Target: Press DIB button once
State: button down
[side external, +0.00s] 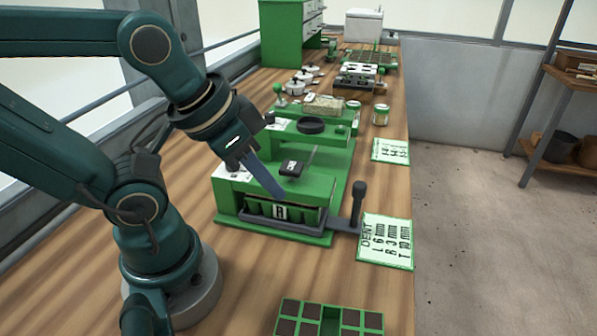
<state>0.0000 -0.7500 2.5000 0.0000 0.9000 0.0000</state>
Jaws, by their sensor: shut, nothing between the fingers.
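The green seeder machine (225,207) stands on the wooden bench. Its front carries a dark window with green bars and a white plate marked "R" (280,212). A black block with a small white mark (292,168) sits above its top. I cannot read a DIB label anywhere, so I cannot tell which part is the DIB button. My gripper (279,193) is shut and empty, its blue-grey fingers slanting down to the right over the front of the machine's top. The fingertips are close to the front top edge; I cannot tell whether they touch it.
A black-knobbed lever (358,200) rises at the machine's right, beside a printed card (386,242). A green compartment tray (333,306) lies at the front. Behind stand a second card (390,151), a jar (381,115) and white pots (300,82). Bare bench lies left of the tray.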

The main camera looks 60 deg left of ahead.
notch_tip(320, 180, up, 8)
jog(key=m+t+y, duration=0.3)
jog(key=m+y, duration=0.1)
jog(key=m, duration=1.8)
send_over(289, 169)
jog(key=shift+f, duration=0.15)
jog(key=shift+f, duration=4.35)
jog(key=shift+f, duration=0.1)
jog(key=shift+f, duration=0.3)
